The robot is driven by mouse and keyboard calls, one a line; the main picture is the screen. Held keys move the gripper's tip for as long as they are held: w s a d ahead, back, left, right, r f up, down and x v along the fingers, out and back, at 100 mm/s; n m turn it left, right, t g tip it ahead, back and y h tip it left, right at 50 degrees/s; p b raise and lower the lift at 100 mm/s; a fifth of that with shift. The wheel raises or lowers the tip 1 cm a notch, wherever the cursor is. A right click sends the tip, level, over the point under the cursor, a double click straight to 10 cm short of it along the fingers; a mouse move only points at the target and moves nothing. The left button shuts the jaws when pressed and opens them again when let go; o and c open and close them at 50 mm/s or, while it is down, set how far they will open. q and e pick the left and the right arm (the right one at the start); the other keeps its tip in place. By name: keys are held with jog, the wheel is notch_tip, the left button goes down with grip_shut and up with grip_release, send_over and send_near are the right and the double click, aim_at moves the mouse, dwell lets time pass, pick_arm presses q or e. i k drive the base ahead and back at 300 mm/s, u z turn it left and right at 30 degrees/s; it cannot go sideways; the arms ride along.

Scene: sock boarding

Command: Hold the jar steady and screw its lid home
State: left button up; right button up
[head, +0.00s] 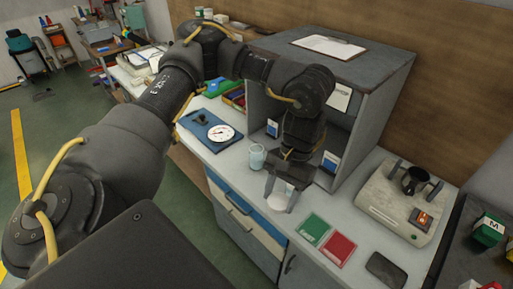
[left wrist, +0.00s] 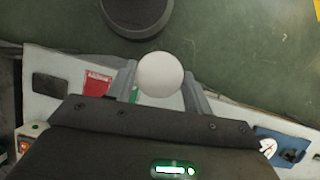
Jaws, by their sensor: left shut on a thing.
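My left gripper (head: 280,198) is above the counter in the head view, shut on a round white lid (head: 278,203). In the left wrist view the lid (left wrist: 160,74) shows as a pale disc between the two fingers of my left gripper (left wrist: 163,85). A small, pale, see-through jar (head: 257,157) stands upright on the counter, just behind and left of the gripper, apart from the lid. Its top is hard to make out at this size. My right gripper is in neither view.
A green card (head: 313,229) and a red card (head: 339,248) lie right of the gripper, with a dark phone (head: 386,270) beyond. A fixture (head: 380,197) with a black cup (head: 413,181) stands at right. A grey cabinet (head: 345,62) is behind; a dial (head: 221,133) on a blue board is left.

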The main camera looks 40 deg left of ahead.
aim_at(256, 152)
jog(key=z, duration=2.55)
jog(key=k, duration=1.85)
jog(key=u, duration=2.35)
jog(key=i, duration=0.5)
jog(key=u, duration=0.05)
